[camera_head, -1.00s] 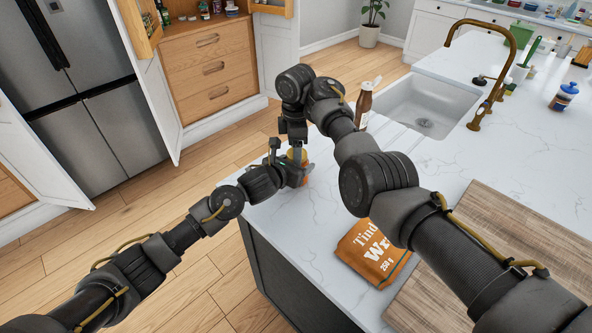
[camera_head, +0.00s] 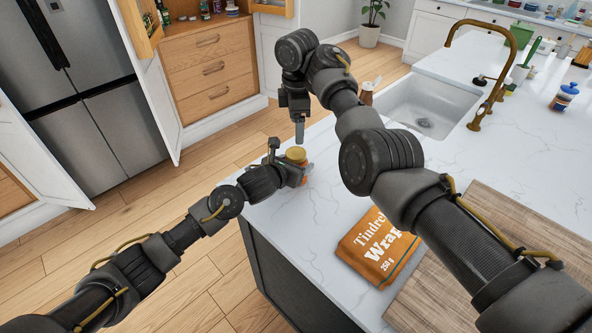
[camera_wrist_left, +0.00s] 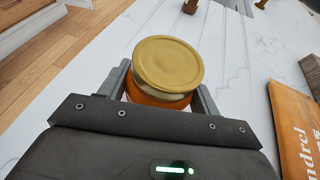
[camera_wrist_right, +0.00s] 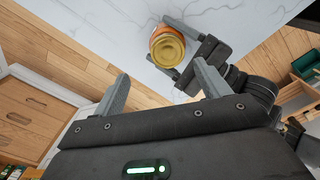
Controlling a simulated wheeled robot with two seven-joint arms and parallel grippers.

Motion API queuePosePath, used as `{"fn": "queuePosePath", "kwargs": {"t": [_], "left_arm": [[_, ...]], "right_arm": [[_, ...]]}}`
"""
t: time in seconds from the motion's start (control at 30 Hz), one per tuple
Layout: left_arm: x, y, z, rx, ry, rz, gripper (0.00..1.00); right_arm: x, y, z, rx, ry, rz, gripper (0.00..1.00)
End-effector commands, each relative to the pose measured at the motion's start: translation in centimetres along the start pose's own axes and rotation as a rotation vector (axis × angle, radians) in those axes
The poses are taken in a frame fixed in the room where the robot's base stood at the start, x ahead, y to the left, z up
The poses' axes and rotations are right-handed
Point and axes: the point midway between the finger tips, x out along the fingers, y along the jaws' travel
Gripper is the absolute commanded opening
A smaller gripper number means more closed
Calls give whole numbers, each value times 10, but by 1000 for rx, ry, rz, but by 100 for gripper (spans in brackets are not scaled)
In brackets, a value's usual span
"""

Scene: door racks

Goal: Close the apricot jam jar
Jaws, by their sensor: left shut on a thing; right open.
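The apricot jam jar (camera_head: 305,181) is orange and has a gold lid (camera_head: 296,153) on top. It stands at the left end of the white counter. My left gripper (camera_head: 302,172) is shut around the jar's body. In the left wrist view the lid (camera_wrist_left: 168,63) looks slightly offset, with a pale band between it and the orange jar (camera_wrist_left: 150,97); I cannot tell whether it is tight. My right gripper (camera_head: 299,134) is above the jar, pointing down. In the right wrist view its fingers (camera_wrist_right: 161,76) are apart and empty, with the lid (camera_wrist_right: 168,52) beyond them.
An orange wrap packet (camera_head: 376,248) lies on the counter beside a wooden board (camera_head: 500,240). A brown bottle (camera_head: 367,95) stands behind my right arm, near the sink (camera_head: 425,105). The marble right of the jar is clear.

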Motion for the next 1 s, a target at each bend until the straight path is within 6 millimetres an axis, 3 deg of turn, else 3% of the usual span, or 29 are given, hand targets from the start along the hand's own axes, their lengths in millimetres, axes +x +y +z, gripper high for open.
{"fn": "queuePosePath", "kwargs": {"t": [0.03,0.1,0.2,0.3,0.4,0.8,1.0], "left_arm": [[0,-1,-1,1,1,-2,0],[0,-1,-1,1,1,-2,0],[0,-1,0,1,0,-3,0],[0,-1,0,1,-1,-3,0],[0,-1,0,0,-1,-3,0],[0,-1,1,0,-3,-2,0],[0,-1,2,0,-3,-2,0]], "right_arm": [[-16,4,4,-49,-11,8,75],[-23,5,6,-169,-18,4,75],[-22,1,4,-366,-11,-14,75],[-9,-8,-2,-547,9,-39,75],[-5,-9,-6,-639,20,-35,75],[-4,-9,-6,-663,22,-32,75],[15,-10,-6,-662,22,-35,75]]}}
